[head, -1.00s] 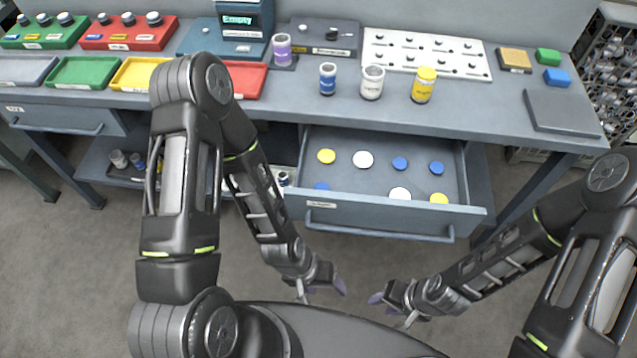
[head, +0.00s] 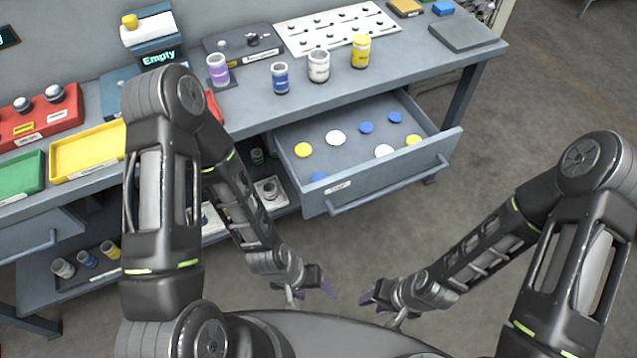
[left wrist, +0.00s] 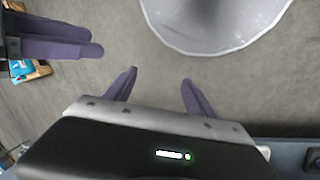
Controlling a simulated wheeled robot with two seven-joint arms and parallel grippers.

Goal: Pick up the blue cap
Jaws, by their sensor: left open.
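Three blue caps lie in the open drawer (head: 440,150) in the head view: one blue cap (head: 366,128) in the middle, another blue cap (head: 395,117) towards the back right, and a third blue cap (head: 319,176) partly hidden by the front wall at the left. My left gripper (head: 318,287) is open and empty, below and in front of the drawer, well away from the caps. Its spread fingers also show in the left wrist view (left wrist: 156,92). My right gripper (head: 372,293) hangs to the right of it; its finger gap is unclear.
Yellow caps (head: 303,150) and white caps (head: 336,138) share the drawer. A blue-labelled jar (head: 280,78), a white jar (head: 318,66), a yellow jar (head: 360,52) and a purple jar (head: 218,70) stand on the bench above. Floor right of the drawer is clear.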

